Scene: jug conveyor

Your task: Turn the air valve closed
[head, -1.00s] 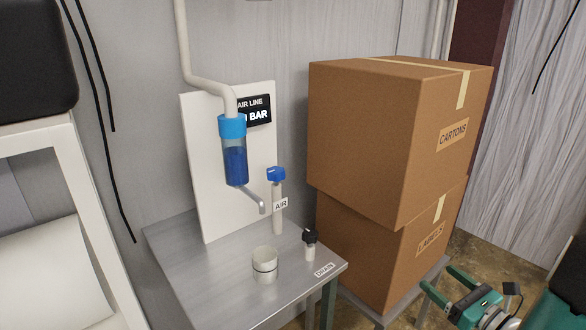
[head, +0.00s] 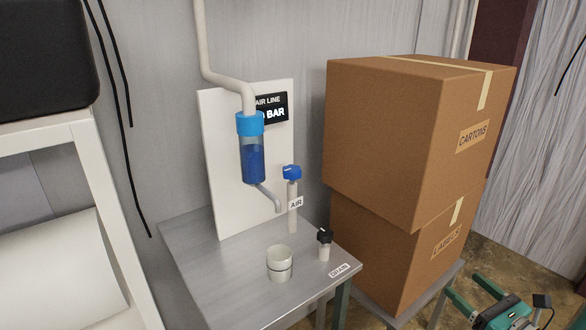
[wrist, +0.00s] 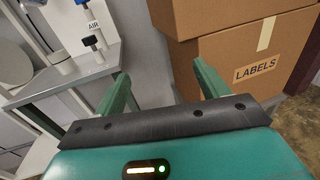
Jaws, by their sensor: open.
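The air valve has a blue handle (head: 292,172) on a pale upright stem labelled AIR (head: 295,203), at the back right of a small metal table. In the wrist view the AIR label (wrist: 92,25) shows at the top left, with part of a blue handle at the picture's edge. My gripper (wrist: 160,85) is open, with its two green fingers apart and nothing between them. In the head view my gripper (head: 477,296) is at the lower right, well right of the table and apart from the valve.
A blue filter bowl (head: 253,160) hangs before a white panel (head: 220,190). Stacked cartons (head: 395,150) stand right of the valve, close to my gripper's side.

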